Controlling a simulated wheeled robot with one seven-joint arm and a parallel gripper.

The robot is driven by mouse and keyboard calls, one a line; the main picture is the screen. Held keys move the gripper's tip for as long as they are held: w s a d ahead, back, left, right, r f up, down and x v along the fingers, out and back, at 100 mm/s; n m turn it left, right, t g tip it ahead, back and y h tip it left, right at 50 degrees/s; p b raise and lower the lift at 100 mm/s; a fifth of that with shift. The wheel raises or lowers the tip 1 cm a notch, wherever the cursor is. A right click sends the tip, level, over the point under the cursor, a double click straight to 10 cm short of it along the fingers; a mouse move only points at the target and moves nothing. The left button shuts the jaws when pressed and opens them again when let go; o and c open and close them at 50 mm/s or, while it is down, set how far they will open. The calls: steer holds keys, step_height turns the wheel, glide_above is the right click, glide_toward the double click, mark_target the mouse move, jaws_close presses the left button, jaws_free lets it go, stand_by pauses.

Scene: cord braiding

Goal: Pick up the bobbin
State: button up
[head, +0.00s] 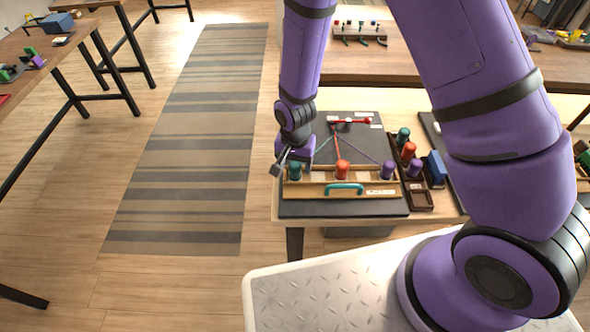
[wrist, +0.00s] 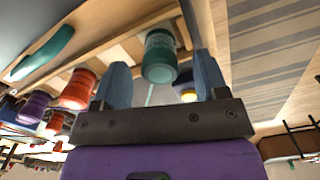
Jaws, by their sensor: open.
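A teal bobbin (head: 295,171) stands at the left end of a wooden rack (head: 320,189), with a red bobbin (head: 342,169) and a purple bobbin (head: 387,171) farther right. My gripper (head: 281,163) is at the rack's left end, close beside the teal bobbin. In the wrist view, my gripper (wrist: 162,75) has its two blue-grey fingers apart, and the teal bobbin (wrist: 160,56) shows between them. I cannot tell whether either finger touches it. The red bobbin (wrist: 78,90) and purple bobbin (wrist: 34,107) are to the left there.
Green, red and purple cords run from the bobbins to a red-ended bar (head: 350,121) on a dark board (head: 365,208). A teal handle (head: 344,188) is on the rack's front. More bobbins stand in a dark tray (head: 420,198) to the right. Open floor lies left.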

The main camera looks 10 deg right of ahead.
steer(key=shift+f, duration=1)
steer(key=c, duration=1)
steer(key=shift+w+r, duration=0.1)
